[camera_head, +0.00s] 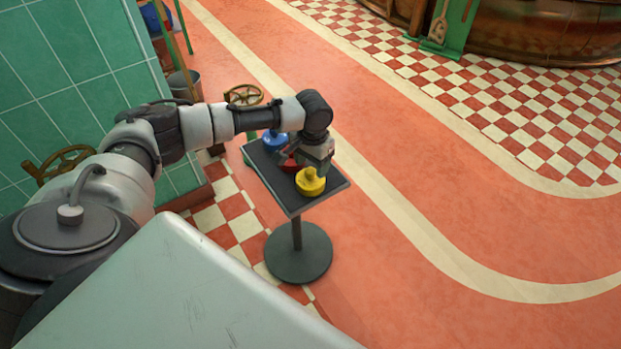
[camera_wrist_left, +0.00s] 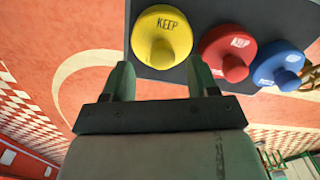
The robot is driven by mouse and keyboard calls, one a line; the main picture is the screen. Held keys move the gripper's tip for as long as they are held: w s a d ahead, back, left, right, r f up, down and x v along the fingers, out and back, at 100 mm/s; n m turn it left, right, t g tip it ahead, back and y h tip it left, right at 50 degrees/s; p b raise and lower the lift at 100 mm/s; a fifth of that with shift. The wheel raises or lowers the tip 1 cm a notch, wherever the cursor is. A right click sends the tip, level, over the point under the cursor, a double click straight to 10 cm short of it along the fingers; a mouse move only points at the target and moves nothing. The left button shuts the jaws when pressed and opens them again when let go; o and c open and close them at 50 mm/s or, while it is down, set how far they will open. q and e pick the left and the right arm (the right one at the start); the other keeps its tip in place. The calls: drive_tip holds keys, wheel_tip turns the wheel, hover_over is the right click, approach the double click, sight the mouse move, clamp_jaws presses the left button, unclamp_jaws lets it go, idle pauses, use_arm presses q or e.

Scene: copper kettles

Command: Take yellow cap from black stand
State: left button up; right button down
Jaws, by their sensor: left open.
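The yellow cap (camera_head: 311,182) sits at the near end of the black stand (camera_head: 323,197), a small dark top on a post with a round base. In the left wrist view the yellow cap (camera_wrist_left: 161,40) is round with a raised knob and the word KEEP. My left gripper (camera_head: 300,160) is over the stand, close to the yellow cap. In the wrist view its two fingers (camera_wrist_left: 160,80) are apart, with the yellow cap beyond the tips and nothing between them. Whether the fingertips touch the cap is unclear. My right gripper is not in view.
A red cap (camera_wrist_left: 228,53) and a blue cap (camera_wrist_left: 278,65) stand in a row beside the yellow one. The blue cap also shows in the head view (camera_head: 273,140). A green tiled wall (camera_head: 60,60) is at left. Open floor (camera_head: 400,270) lies right of the stand.

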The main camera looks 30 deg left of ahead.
sight(310, 170)
use_arm(q)
wheel_tip(310, 170, down, 4)
drive_tip(key=shift+s+a+r+b, duration=0.15)
drive_tip(key=shift+b, duration=0.15)
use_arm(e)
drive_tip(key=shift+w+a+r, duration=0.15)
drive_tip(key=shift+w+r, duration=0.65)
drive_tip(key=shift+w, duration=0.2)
use_arm(q)
drive_tip(key=c, duration=0.9)
drive_tip(key=shift+r, duration=0.1)
drive_tip(key=shift+c, duration=0.7)
